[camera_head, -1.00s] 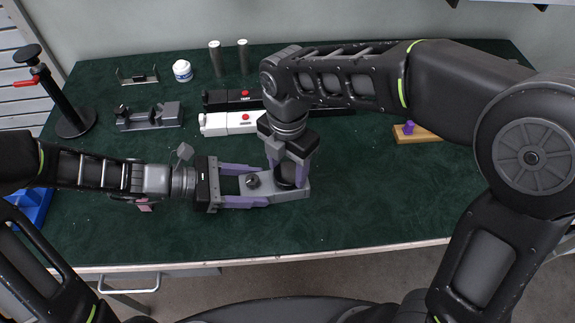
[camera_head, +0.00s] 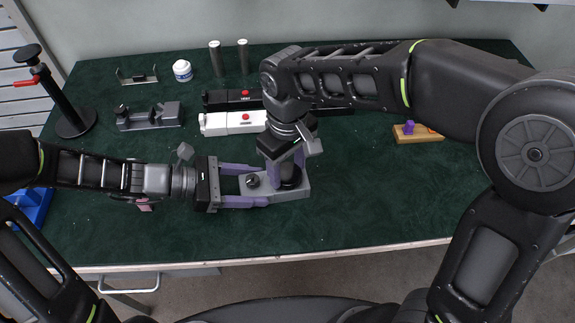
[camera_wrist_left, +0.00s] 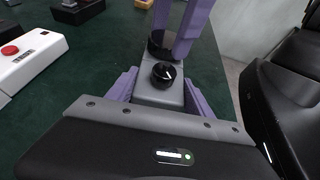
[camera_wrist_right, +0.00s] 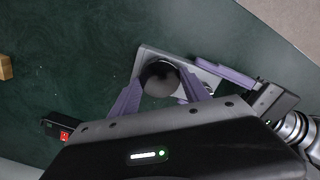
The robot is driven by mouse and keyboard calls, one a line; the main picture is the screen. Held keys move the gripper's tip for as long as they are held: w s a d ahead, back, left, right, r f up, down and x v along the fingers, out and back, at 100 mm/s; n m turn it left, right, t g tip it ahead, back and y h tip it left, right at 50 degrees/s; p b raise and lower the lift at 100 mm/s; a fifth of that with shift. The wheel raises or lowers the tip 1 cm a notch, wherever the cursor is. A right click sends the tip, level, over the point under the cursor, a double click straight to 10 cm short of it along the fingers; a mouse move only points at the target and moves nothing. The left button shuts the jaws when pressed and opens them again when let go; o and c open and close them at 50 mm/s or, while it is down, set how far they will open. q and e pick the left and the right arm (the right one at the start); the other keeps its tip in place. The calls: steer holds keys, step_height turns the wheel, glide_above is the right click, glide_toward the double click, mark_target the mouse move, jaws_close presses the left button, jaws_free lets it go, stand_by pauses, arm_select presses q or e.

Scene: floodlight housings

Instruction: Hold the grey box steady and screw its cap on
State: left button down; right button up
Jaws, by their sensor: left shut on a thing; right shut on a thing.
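The grey box (camera_head: 302,188) lies flat on the green bench top in the head view, with a small black knob (camera_head: 252,181) on its upper face. My left gripper (camera_head: 264,186) comes in from the left and is shut on the box, one purple finger along each long side. The round black cap (camera_wrist_right: 160,78) is at the box's right end. My right gripper (camera_wrist_right: 160,92) reaches down from above and is shut on the cap, its purple fingers on either side. In the head view the cap is partly hidden by the right fingers. Its seating on the box cannot be made out.
The bench front right is clear.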

steer(key=m, duration=1.1)
steer(key=shift+m, duration=0.3)
steer(key=o, duration=1.5)
steer(key=shift+o, duration=0.2)
steer(key=shift+r, duration=2.25)
steer(key=shift+c, duration=0.4)
